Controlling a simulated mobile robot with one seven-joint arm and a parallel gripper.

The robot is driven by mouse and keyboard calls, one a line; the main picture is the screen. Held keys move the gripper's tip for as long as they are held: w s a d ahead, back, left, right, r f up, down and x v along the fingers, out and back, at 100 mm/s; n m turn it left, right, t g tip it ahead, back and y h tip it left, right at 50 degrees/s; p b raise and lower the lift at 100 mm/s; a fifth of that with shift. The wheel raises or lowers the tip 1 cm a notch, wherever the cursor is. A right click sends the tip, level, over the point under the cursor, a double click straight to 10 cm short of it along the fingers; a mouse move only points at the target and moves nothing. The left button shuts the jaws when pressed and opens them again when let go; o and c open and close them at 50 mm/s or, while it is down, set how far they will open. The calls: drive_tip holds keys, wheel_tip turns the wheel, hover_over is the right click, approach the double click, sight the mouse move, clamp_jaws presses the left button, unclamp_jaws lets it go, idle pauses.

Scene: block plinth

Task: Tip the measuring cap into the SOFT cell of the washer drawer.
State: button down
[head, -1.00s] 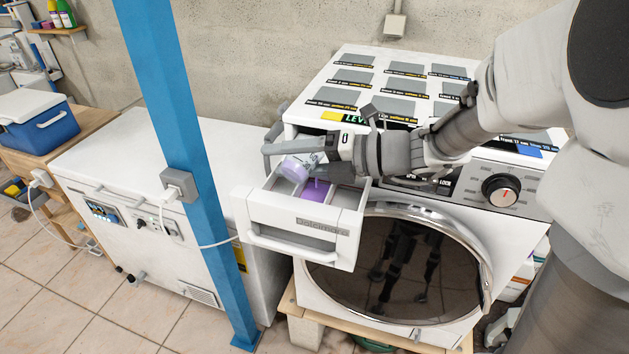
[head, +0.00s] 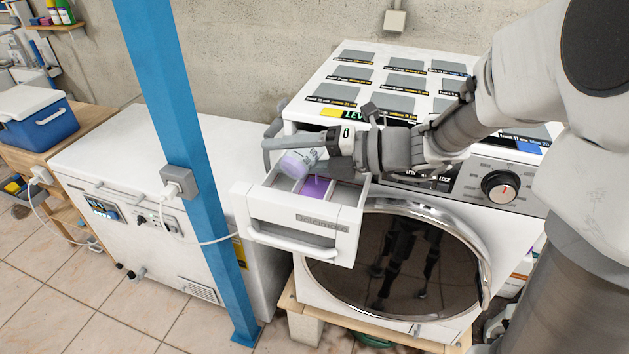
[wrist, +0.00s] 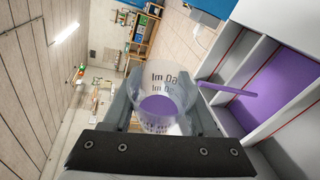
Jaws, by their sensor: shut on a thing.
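The clear measuring cap (head: 299,163) with purple liquid in it is held over the pulled-out washer drawer (head: 297,238). My gripper (head: 290,154) is shut on the cap, which is tilted. In the wrist view the cap (wrist: 162,103) has printed marks and still shows purple inside. A thin purple stream (wrist: 228,90) runs from beside the cap toward the drawer. Purple liquid (head: 316,187) lies in the middle cell; it also shows in the wrist view (wrist: 286,80). The neighbouring cells show no purple. No cell label is readable, so I cannot tell which is SOFT.
The washer (head: 462,225) stands right of a blue post (head: 172,120) that carries a socket box. A white chest (head: 130,165) stands behind the post. Grey panels with labels cover the washer's top. A round knob (head: 500,187) sits on its front, right of the drawer.

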drive_tip(key=shift+w+d+f+m+y+p, duration=0.15)
drive_tip(key=shift+f+m+y+p, duration=0.3)
drive_tip(key=shift+m+p, duration=0.65)
idle(1.6)
